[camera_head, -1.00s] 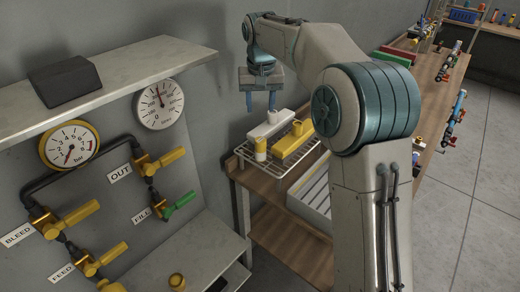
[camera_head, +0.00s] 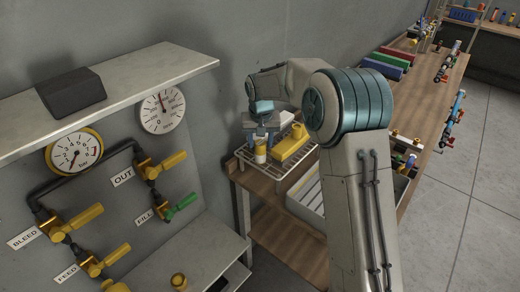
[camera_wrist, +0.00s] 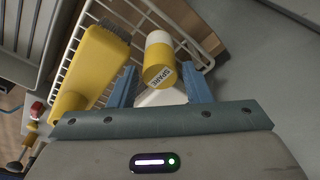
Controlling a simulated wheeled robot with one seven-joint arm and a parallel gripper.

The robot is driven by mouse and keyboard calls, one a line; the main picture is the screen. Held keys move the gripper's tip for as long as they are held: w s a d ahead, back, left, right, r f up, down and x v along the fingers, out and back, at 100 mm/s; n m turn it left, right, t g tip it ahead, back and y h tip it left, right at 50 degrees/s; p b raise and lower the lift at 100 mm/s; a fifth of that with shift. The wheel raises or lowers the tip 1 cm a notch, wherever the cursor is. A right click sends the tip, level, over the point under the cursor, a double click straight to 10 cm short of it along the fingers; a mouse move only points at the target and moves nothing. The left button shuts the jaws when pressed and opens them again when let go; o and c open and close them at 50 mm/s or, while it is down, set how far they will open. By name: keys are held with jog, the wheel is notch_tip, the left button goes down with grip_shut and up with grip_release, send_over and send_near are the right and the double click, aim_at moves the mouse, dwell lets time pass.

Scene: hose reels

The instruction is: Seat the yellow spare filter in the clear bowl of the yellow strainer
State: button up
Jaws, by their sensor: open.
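The spare filter (camera_wrist: 159,52) is a short white cylinder with a yellow band labelled SPARE. It stands on a white wire rack (camera_head: 290,178), and in the head view the filter (camera_head: 261,154) is at the rack's near left. My gripper (camera_wrist: 160,72) is open above it, with one blue finger on either side of the filter in the wrist view. In the head view my gripper (camera_head: 261,142) is low over the filter; whether the fingers touch it I cannot tell. I cannot make out the yellow strainer or its clear bowl.
A yellow brush-like object (camera_wrist: 98,58) lies on the rack close beside the filter. A white object (camera_head: 287,118) is behind the gripper. The rack stands on a wooden bench by the wall. A panel with gauges (camera_head: 74,153) and yellow-handled valves is at left.

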jog(key=shift+w+f, duration=0.1)
jog(key=shift+f, duration=0.25)
jog(key=c, duration=0.8)
